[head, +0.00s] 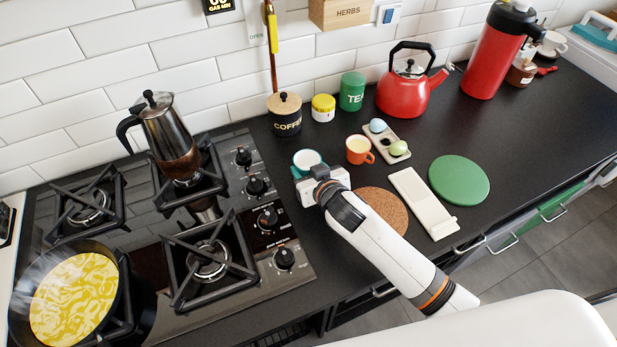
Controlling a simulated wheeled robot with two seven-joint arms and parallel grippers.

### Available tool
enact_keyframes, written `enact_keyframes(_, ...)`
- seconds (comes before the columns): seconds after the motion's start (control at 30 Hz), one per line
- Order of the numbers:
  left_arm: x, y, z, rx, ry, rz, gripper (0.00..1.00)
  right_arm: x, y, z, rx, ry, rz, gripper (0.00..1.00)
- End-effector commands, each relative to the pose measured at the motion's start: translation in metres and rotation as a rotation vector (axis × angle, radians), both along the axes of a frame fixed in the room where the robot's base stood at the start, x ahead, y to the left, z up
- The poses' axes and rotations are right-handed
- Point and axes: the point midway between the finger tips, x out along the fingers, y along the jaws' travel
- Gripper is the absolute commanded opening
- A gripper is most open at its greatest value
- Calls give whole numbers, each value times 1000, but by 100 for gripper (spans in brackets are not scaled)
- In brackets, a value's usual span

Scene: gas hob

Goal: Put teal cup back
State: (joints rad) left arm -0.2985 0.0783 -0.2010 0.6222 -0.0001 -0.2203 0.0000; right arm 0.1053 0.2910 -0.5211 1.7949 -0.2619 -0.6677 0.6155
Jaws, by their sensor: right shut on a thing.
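The teal cup (305,159) stands on the dark counter to the right of the hob, with a pale inside and its lower part hidden behind my gripper. My right gripper (314,178) is at the near side of the cup and shut on it. The fingertips are mostly hidden by the white gripper body. Whether the cup touches the counter I cannot tell. An orange cup (358,150) stands just to its right. My left gripper is not in view.
A cork mat (383,209) lies partly under my forearm. An egg tray (393,153), white spoon rest (422,201) and green mat (459,180) lie to the right. Coffee jar (285,114), yellow-lidded jar (323,108), tea tin (352,91) and red kettle (404,92) stand behind. A moka pot (168,140) and pan (130,302) are on the hob.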

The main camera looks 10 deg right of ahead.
Motion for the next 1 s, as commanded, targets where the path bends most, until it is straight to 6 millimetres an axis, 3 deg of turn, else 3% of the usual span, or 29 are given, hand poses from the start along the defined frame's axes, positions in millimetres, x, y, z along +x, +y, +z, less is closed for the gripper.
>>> enact_keyframes(0.2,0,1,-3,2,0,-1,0,-1,0,-30,1,2,0,22)
enact_keyframes(0.53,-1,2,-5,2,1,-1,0,-1,0,-33,2,0,0,22)
enact_keyframes(0.57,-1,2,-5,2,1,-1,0,-1,0,-34,2,1,0,52)
enact_keyframes(0.7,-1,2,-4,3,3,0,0,-1,0,-33,1,1,1,72)
enact_keyframes(1.0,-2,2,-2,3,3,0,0,0,0,-30,1,0,1,72)
